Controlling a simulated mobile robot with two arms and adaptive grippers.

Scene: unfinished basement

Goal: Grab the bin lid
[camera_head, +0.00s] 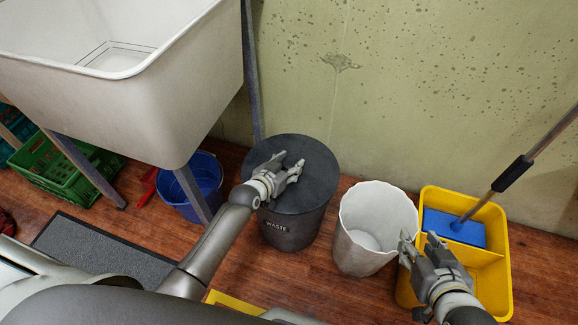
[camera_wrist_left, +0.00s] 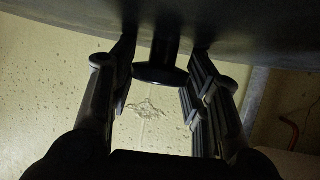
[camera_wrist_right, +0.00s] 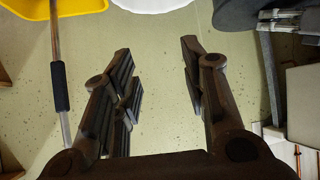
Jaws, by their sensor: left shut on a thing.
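The dark grey bin lid (camera_head: 320,178) sits on the round dark bin marked WASTE (camera_head: 285,232) in the head view. My left gripper (camera_head: 291,160) is over the lid, with its fingers on either side of the lid's middle. In the left wrist view the lid's underside or top face (camera_wrist_left: 70,10) fills one edge, and its dark knob (camera_wrist_left: 160,74) stands between the two fingers. The left gripper is shut on the lid by this knob. My right gripper (camera_head: 419,238) is open and empty, near the white bin and the yellow bucket.
A white waste bin (camera_head: 352,215) stands right of the dark bin. A yellow mop bucket (camera_head: 500,275) with a blue insert and a pole is further right. A white sink (camera_head: 200,95) on metal legs, a blue bucket (camera_head: 208,175) and a green crate (camera_head: 55,170) are at left.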

